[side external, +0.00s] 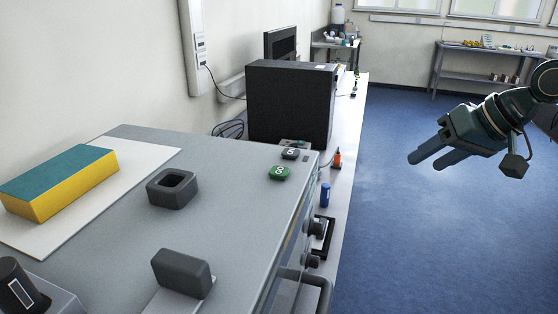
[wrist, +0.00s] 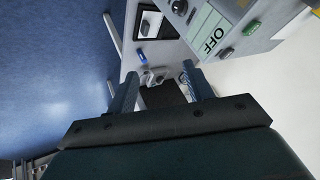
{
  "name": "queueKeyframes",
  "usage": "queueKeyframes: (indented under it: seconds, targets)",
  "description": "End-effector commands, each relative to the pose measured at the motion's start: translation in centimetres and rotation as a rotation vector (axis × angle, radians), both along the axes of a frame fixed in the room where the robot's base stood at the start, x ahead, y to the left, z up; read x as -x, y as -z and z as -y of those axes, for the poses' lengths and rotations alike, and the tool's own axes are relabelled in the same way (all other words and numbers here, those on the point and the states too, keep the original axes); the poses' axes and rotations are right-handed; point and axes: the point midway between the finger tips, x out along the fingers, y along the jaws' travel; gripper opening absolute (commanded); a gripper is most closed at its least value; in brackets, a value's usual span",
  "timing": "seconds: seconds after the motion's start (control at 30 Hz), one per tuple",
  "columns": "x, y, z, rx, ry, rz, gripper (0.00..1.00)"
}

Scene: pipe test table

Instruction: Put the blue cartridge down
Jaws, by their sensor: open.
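The blue cartridge (side external: 325,195) stands upright on the light bench strip beside the grey machine in the side external view. In the wrist view a small blue piece (wrist: 141,57), which looks like the same cartridge, lies ahead of my gripper. My gripper (side external: 418,162) is at the right of the side external view, in the air over the blue floor and well apart from the cartridge. In the wrist view its two fingers (wrist: 160,90) are spread, with nothing held between them.
The grey machine top (side external: 225,225) fills the lower left, with a square dark socket (side external: 172,188), a green button (side external: 279,173) and a yellow-and-teal sponge-like block (side external: 62,182). A black box (side external: 290,102) stands behind. An orange item (side external: 337,158) is on the bench. The air around my gripper is clear.

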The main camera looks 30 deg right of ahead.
Motion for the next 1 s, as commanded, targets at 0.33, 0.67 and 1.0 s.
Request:
queueKeyframes:
  seconds: [0.33,0.67,1.0]
  targets:
    - [10.5,0.5,1.6,0.226,-0.138,-0.062,0.52]
    - [16.2,1.9,2.8,0.326,-0.218,-0.115,0.52]
    - [16.6,2.1,2.8,0.333,-0.226,-0.122,0.52]
